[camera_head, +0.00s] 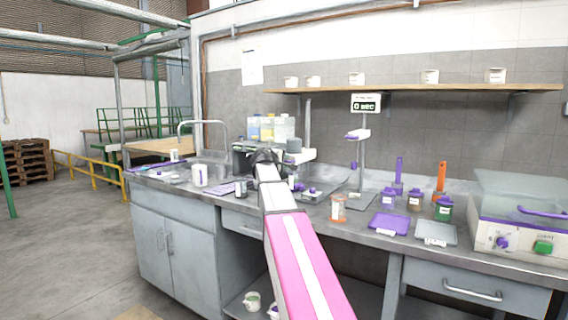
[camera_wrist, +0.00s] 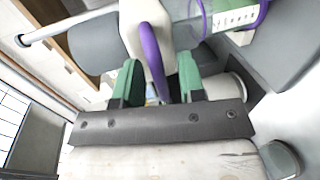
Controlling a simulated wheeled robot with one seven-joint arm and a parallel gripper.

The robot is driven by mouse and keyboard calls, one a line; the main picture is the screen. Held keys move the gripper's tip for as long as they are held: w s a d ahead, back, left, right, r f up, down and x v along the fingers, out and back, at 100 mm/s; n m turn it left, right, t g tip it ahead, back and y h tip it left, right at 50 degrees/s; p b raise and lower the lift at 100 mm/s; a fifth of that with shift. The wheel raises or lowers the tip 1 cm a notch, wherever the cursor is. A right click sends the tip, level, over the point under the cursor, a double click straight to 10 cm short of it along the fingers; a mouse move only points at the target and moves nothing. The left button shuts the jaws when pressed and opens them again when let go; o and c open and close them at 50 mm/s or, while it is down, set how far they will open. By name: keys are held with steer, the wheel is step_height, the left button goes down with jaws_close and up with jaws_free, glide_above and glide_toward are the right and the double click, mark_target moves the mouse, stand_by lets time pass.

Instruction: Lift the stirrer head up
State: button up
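The stirrer head is a white arm with a grey cylinder (camera_head: 294,145) beside an upright pole, partly hidden behind my arm in the head view. In the wrist view I see its white body (camera_wrist: 139,35) with a purple curved strip (camera_wrist: 152,60) and the grey cylinder (camera_wrist: 93,45). My gripper (camera_head: 266,156) is at the stirrer's left in the head view. In the wrist view its green fingertips (camera_wrist: 160,80) are apart, on either side of the white and purple part. Gaps show between the fingers, and I cannot tell whether they touch it.
A clear container with purple rims (camera_wrist: 232,18) is close on the right in the wrist view. Bottles (camera_head: 270,128) stand behind on the bench. Free room lies above the stirrer.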

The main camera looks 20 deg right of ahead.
steer(key=shift+d, duration=0.1)
jaws_close()
step_height(320, 180, up, 12)
steer(key=shift+f, duration=0.25)
steer(key=shift+w, duration=0.1)
jaws_free()
steer(key=shift+r, duration=0.15)
steer(key=v, duration=1.1)
stand_by(0.4)
